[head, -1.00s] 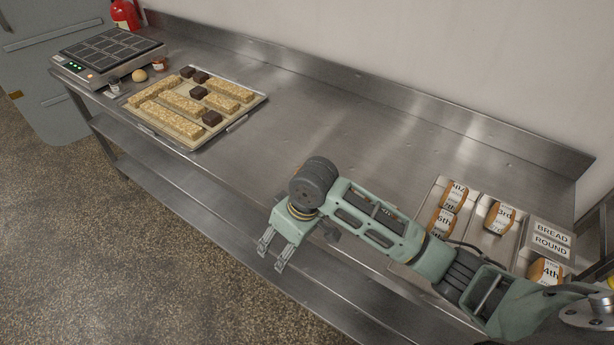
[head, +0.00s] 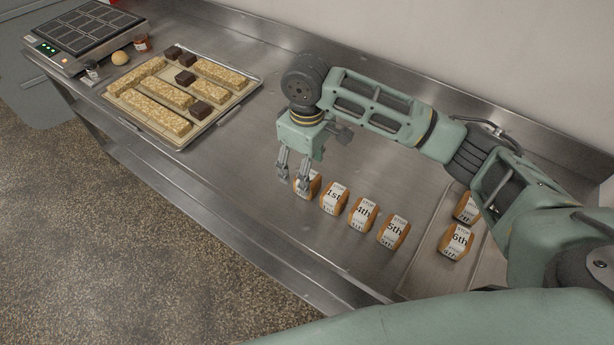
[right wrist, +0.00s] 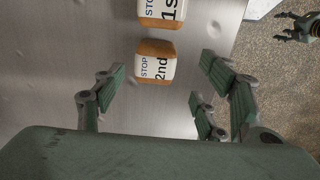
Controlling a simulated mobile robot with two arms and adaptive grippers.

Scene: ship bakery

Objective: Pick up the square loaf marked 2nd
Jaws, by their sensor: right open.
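The square loaf marked 2nd (right wrist: 156,62) is brown with a white paper band. In the right wrist view it lies on the steel counter, ahead of and between the open fingers of my right gripper (right wrist: 158,98), with nothing held. In the head view my right gripper (head: 293,180) hangs over the left end of a row of loaves. The end loaf (head: 314,184) is partly hidden behind its fingers. The loaf marked 1st (head: 334,197) stands beside it. What seems to be my left gripper (right wrist: 296,28) shows small at the right wrist view's upper right; its opening is unclear.
Loaves marked 4th (head: 362,213) and 5th (head: 393,231) continue the row. A tray (head: 428,262) at right holds a 6th loaf (head: 457,241) and another. The front counter edge is close.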

